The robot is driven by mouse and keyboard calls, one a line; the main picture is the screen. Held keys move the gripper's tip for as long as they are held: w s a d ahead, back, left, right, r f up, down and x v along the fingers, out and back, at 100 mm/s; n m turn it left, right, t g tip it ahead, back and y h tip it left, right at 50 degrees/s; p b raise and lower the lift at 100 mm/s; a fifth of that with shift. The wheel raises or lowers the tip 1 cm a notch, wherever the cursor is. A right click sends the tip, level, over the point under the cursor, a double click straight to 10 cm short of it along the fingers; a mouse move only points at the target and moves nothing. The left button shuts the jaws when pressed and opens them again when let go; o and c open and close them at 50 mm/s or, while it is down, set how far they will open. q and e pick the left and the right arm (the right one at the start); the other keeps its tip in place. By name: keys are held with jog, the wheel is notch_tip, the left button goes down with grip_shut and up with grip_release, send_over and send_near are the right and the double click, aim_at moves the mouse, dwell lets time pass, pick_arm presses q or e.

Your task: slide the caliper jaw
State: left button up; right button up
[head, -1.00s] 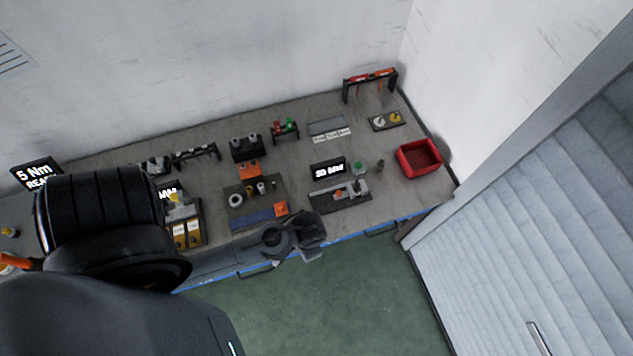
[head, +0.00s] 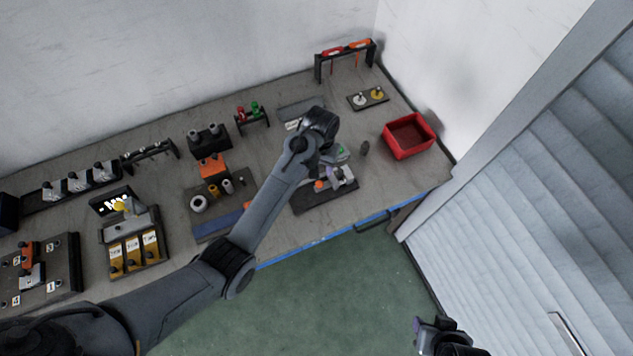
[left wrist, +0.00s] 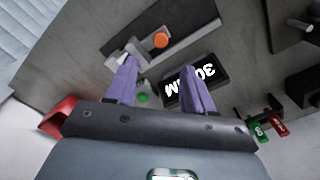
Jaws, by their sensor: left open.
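The grey caliper (head: 341,184) with an orange knob lies on a dark base plate (head: 325,201) near the bench's front right. In the left wrist view the caliper's bar (left wrist: 185,42) and orange knob (left wrist: 160,40) show just beyond the fingertips. My left gripper (head: 337,166) is over the back of the caliper. Its purple fingers are open (left wrist: 158,72) and nothing shows between them except a gap over the fixture. The left finger overlaps the light grey jaw end in view; I cannot tell if they touch. My right gripper (head: 428,330) hangs off the bench at the bottom.
A display reading 30 MM (left wrist: 196,86) and a green button (left wrist: 143,98) stand close by the fingers. A red bin (head: 409,136) is to the right, and a small dark post (head: 364,147) stands between.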

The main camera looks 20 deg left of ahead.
aim_at(319, 183)
pick_arm(q)
notch_tip(319, 183, down, 10)
jog(key=shift+f+b, duration=0.1)
jog(key=shift+b, duration=0.3)
jog(key=shift+c, duration=0.5)
grip_shut()
jog(key=shift+s, duration=0.1)
